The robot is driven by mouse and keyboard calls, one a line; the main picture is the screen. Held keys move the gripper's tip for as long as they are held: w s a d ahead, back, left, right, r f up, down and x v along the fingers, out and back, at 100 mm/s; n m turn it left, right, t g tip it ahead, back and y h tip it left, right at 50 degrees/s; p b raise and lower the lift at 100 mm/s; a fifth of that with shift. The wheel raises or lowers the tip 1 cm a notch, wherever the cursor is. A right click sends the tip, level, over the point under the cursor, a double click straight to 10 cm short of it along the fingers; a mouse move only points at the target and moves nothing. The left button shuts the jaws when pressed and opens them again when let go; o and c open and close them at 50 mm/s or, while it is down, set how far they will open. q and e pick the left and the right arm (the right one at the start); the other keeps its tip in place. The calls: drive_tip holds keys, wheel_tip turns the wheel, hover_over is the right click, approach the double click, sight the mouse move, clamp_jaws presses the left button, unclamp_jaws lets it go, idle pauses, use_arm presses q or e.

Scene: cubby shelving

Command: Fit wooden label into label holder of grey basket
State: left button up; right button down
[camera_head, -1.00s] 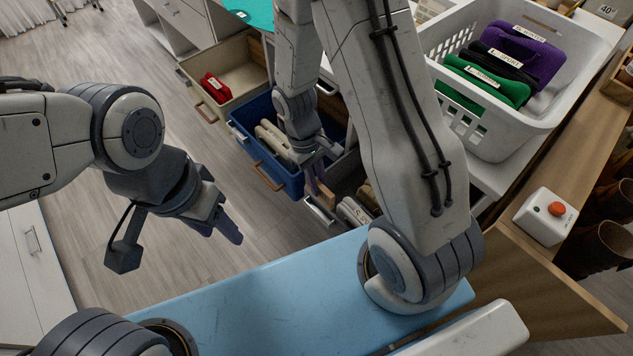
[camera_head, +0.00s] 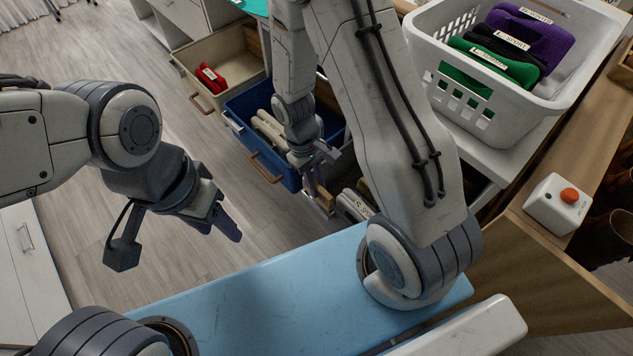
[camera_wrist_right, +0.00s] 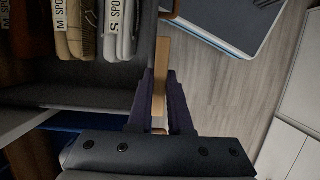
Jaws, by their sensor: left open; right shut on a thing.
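My right gripper (camera_head: 316,182) is shut on a light wooden label (camera_wrist_right: 160,72), which sticks out beyond the fingers. The label also shows in the head view (camera_head: 326,200). In the right wrist view it lies beside the front wall of the grey basket (camera_wrist_right: 72,93); I cannot tell whether they touch. The basket holds folded clothes (camera_wrist_right: 95,25) with white tags. In the head view my right arm hides much of this basket. I cannot make out the label holder clearly. My left gripper (camera_head: 226,222) is open and empty over the floor, far to the left.
A blue basket (camera_head: 270,163) with beige clothes and a beige basket (camera_head: 218,88) with a red item stand farther back. A white laundry basket (camera_head: 485,112) sits on the counter. A white box with a red button (camera_head: 556,205) stands at right. Open floor lies left.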

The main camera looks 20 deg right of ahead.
drive_tip(key=shift+p, duration=0.65)
idle(1.5)
drive_tip(key=shift+f+b, duration=1.15)
drive_tip(key=shift+f, duration=0.65)
drive_tip(key=c, duration=0.8)
unclamp_jaws()
drive_tip(key=shift+o, duration=0.2)
drive_tip(key=shift+r, duration=0.15)
drive_tip(key=p+v, duration=0.2)
drive_tip(key=v, duration=0.8)
drive_tip(key=shift+r, duration=0.15)
